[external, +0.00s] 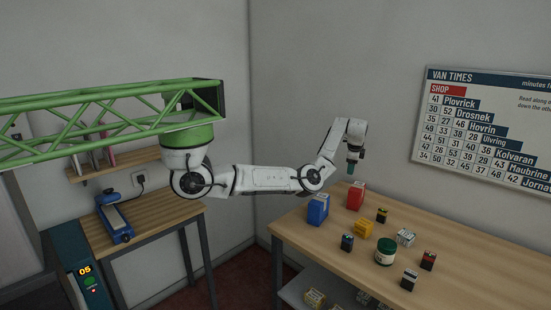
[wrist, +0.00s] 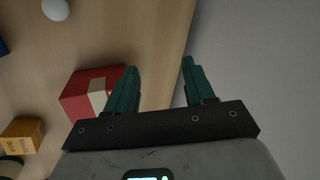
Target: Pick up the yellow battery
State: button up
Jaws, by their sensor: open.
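A small dark battery-like block with a yellowish part (external: 382,215) stands on the counter near the red box. A yellow-orange box-shaped item (external: 363,228) lies in front of it and also shows at the left edge in the wrist view (wrist: 22,135). I cannot tell for certain which of the two is the yellow battery. My gripper (external: 351,170) is above the back of the counter, over the red box area and apart from both. In the wrist view its green fingers (wrist: 160,68) are spread open with nothing between them.
A red box (external: 356,196) and a blue box (external: 318,209) stand at the back left of the wooden counter (external: 480,262). A grey wall rises behind.

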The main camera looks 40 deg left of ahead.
aim_at(383, 209)
jog(key=shift+m+h, duration=0.5)
jog(key=shift+m, duration=0.1)
jog(key=d, duration=0.2)
jog(key=s+d+b, duration=0.1)
jog(key=d, duration=0.5)
jog(key=shift+s+d+r, duration=0.1)
jog(key=shift+s+r, duration=0.25)
jog(key=shift+r, duration=0.05)
jog(key=s+d+m+g, duration=0.1)
jog(key=s+d, duration=0.1)
jog(key=d, duration=0.2)
jog(key=s+d+f+m+g+b, duration=0.1)
jog(key=s+d, duration=0.2)
jog(key=d, duration=0.1)
jog(key=s+d+f+m+g+h+b, duration=0.1)
jog(key=s+d, duration=0.2)
jog(key=d, duration=0.1)
jog(key=shift+d+f+m, duration=0.15)
jog(key=shift+m, duration=0.15)
jog(key=f, duration=0.4)
jog(key=shift+s+d+f, duration=0.15)
jog(key=shift+d+f, duration=0.05)
jog(key=shift+f, duration=0.1)
jog(key=shift+f+b, duration=0.4)
jog(key=shift+f, duration=2.65)
grip_shut()
